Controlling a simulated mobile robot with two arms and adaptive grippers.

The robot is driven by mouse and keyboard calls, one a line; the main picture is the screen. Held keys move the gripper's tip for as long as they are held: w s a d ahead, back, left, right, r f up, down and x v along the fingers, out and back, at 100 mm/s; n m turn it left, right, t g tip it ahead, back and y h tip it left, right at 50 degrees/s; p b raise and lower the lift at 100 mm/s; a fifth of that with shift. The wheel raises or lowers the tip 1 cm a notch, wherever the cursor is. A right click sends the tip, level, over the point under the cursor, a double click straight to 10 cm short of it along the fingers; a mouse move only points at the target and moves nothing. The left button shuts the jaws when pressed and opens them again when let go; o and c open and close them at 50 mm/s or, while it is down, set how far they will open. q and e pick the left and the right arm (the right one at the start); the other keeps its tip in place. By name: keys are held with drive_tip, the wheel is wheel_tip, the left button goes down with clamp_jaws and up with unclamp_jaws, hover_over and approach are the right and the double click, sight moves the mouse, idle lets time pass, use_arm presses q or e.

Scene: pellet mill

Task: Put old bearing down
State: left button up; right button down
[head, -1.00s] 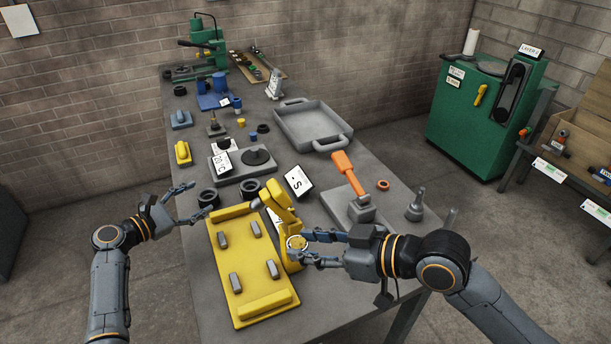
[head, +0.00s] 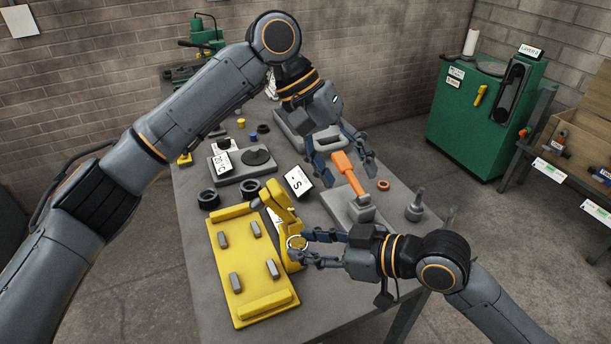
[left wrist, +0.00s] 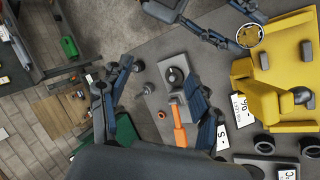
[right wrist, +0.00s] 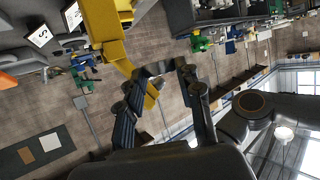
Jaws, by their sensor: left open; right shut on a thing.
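The old bearing, a small metal ring (head: 290,242), is held in the fingertips of my right gripper (head: 299,245), beside the right edge of the yellow fixture (head: 223,250). The ring also shows at the top of the left wrist view (left wrist: 239,40). In the right wrist view, the fingers of my right gripper (right wrist: 157,75) close on a grey edge. I cannot tell if the ring touches the fixture. My left gripper (head: 343,172) is open and empty above the orange-handled tool (head: 347,172), which shows between its fingers in the left wrist view (left wrist: 179,130).
Two black rings (head: 208,199) stand behind the yellow fixture. A plate with a black disc (head: 257,156) lies further back. An orange ring (head: 383,185) and a grey stepped part (head: 415,207) are at the right. My left arm hides much of the table's back.

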sight(300, 242)
use_arm(q)
drive_tip(key=s+a+m+t+y, duration=0.1)
drive_tip(key=s+a+m+y, duration=0.2)
drive_tip(key=a+y, duration=0.4)
wheel_tip(300, 242, down, 12)
drive_tip(key=shift+s, duration=0.3)
drive_tip(key=shift+a, duration=0.1)
drive_tip(key=c, duration=1.3)
use_arm(e)
drive_tip(key=c, duration=0.8)
unclamp_jaws()
